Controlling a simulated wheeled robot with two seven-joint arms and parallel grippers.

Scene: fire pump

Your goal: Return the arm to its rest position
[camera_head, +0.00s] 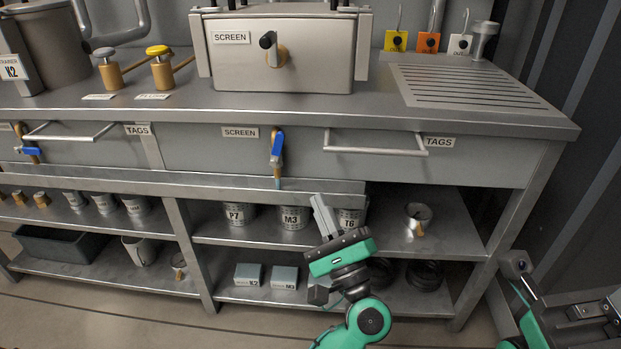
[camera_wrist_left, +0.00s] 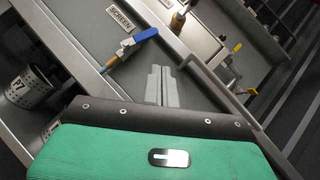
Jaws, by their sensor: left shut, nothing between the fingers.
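My left gripper (camera_head: 325,217) points up in the head view, in front of the shelf edge below the SCREEN drawer. Its fingers are together and hold nothing. In the left wrist view the shut fingers (camera_wrist_left: 161,86) show as two pale grey bars side by side. My left forearm and wrist are green and black and come up from the bottom of the head view. Green and black parts of mine also show at the lower right of the head view, but my right gripper's fingers cannot be made out there.
A steel bench (camera_head: 330,108) runs across the head view, with a blue-handled valve (camera_head: 277,150) on its front and a bar handle (camera_head: 375,152) to the right. Labelled cans (camera_head: 295,217), small boxes (camera_head: 284,277) and a cup (camera_head: 417,216) stand on shelves below. A SCREEN box (camera_head: 305,75) sits on top.

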